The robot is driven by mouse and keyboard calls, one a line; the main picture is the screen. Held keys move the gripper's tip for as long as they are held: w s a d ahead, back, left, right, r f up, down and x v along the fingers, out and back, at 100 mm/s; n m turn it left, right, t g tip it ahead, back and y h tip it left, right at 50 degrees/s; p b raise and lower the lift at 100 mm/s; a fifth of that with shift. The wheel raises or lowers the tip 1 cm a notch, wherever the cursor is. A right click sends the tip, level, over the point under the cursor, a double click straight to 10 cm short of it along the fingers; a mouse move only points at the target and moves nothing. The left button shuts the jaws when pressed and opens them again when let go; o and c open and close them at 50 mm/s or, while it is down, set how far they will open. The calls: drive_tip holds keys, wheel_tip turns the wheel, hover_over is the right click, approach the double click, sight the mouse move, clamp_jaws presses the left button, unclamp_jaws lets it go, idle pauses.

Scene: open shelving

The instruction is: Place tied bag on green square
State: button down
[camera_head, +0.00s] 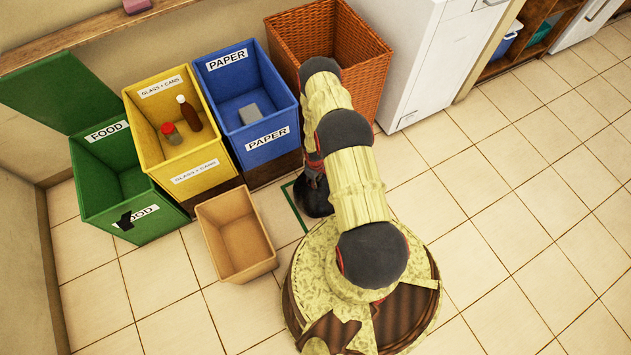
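A dark, rounded shape that looks like the tied bag (315,201) is low at the floor, just left of my arm. Its right side is hidden behind the arm. Part of a green outline (290,203), the green square, shows on the tiles at the bag's left; the rest is covered by the bag and arm. My gripper (314,172), dark with red parts, points down right above the bag. Its fingers are mostly hidden, so I cannot tell whether they hold the bag or whether the bag rests on the floor.
Green food bin (89,186), yellow glass and cans bin (133,122) and blue paper bin (221,96) stand behind left. A small tan bin (217,235) is left of the square. A wicker basket (350,45) and white cabinet (420,60) stand behind. Floor at right is clear.

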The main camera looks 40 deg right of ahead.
drive_tip(key=c, duration=1.4)
unclamp_jaws()
